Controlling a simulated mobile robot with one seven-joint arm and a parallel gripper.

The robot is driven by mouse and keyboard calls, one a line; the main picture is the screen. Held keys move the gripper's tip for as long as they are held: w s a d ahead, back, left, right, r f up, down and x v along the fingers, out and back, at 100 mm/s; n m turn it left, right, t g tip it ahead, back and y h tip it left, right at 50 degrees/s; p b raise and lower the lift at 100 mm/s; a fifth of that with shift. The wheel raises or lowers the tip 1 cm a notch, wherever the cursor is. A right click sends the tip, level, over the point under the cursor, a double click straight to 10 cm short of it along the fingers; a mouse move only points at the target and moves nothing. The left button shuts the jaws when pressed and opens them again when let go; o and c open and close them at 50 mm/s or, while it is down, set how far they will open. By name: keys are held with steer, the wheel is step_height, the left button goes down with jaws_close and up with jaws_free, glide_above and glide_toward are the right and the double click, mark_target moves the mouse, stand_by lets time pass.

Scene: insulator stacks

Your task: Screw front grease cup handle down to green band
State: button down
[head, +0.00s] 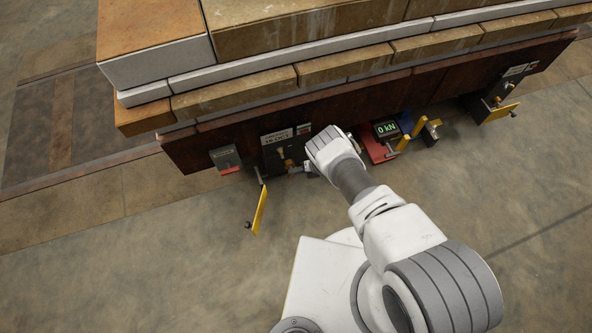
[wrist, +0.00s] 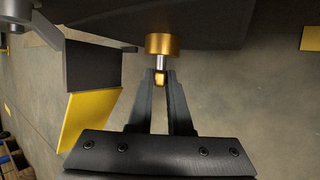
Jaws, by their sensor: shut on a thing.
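The front grease cup shows in the wrist view as a brass cylinder (wrist: 162,44) with a bare silver stem (wrist: 160,62) and a small brass handle (wrist: 160,78) at the stem's end. My gripper (wrist: 160,80) has its two dark fingers closed around that small handle, in line with the stem. I cannot make out a green band. In the head view a brass fitting (head: 281,153) shows on a dark bracket under the cart edge. My gripper (head: 309,169) is beside it there, mostly hidden behind my wrist.
A yellow flap (head: 259,210) hangs left of the bracket; a yellow plate (wrist: 90,118) is close left of my fingers in the wrist view. A red device with a "0 kN" display (head: 386,129) stands right of my wrist. Floor in front is clear.

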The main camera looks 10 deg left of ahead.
steer(key=c, duration=0.8)
jaws_free()
steer(key=shift+c, duration=0.2)
steer(key=p+v, duration=0.8)
steer(key=v, duration=0.9)
steer(key=shift+r+p, duration=0.2)
steer(key=shift+p, duration=0.1)
steer(key=shift+c, duration=0.2)
